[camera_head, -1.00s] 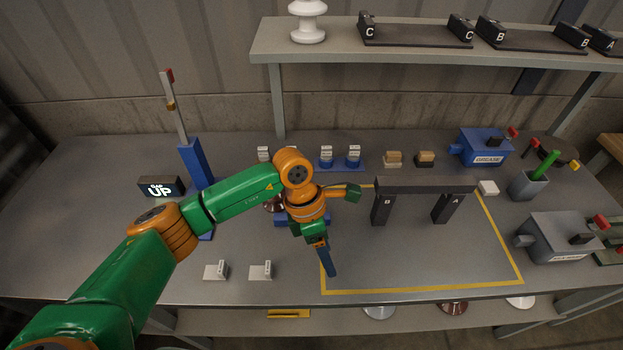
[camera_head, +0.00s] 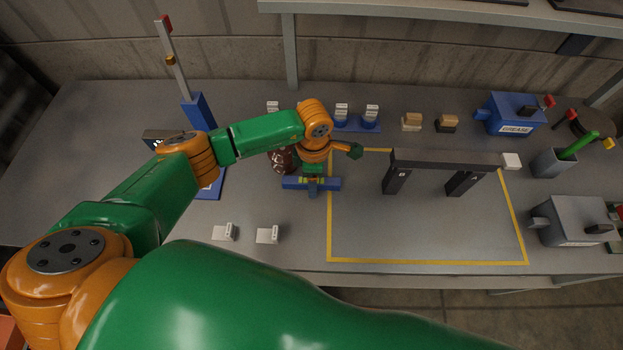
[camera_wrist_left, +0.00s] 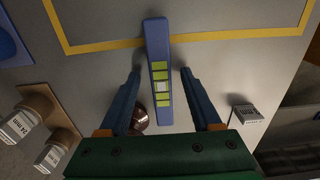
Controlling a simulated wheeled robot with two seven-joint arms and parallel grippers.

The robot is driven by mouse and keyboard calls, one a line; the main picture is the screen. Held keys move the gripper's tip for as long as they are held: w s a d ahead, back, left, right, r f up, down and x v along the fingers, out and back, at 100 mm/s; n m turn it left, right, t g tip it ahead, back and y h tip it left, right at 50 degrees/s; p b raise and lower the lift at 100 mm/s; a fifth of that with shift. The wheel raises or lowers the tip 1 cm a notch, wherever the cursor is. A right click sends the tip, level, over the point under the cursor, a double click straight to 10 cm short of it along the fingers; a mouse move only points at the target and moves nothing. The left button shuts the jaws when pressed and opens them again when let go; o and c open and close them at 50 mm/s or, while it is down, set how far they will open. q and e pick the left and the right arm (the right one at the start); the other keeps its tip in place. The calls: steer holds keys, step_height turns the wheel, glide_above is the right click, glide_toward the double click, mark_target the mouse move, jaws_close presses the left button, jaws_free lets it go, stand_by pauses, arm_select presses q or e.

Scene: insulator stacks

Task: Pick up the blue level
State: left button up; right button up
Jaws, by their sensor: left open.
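The blue level (camera_head: 330,184) lies flat on the grey table, by the left side of the yellow outline. In the left wrist view the level (camera_wrist_left: 158,58) shows as a long blue bar with yellow-green windows around a pale middle. My left gripper (camera_wrist_left: 160,76) is open, with one blue finger on each side of the bar and a visible gap to it. In the head view my left gripper (camera_head: 313,188) is right over the level, partly covering its middle. How high the fingertips are above the table is hard to tell. My right gripper is not in view.
A dark brown round piece (camera_head: 282,160) stands just behind the level. Two white tags (camera_head: 267,235) stand in front of it. A dark bridge-like stand (camera_head: 445,160) is inside the outline on the right. A blue post stand (camera_head: 200,115) is at left. The outlined area's front is clear.

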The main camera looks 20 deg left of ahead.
arm_select(q)
steer(key=shift+s+r, duration=0.1)
steer(key=c, duration=1)
jaws_close()
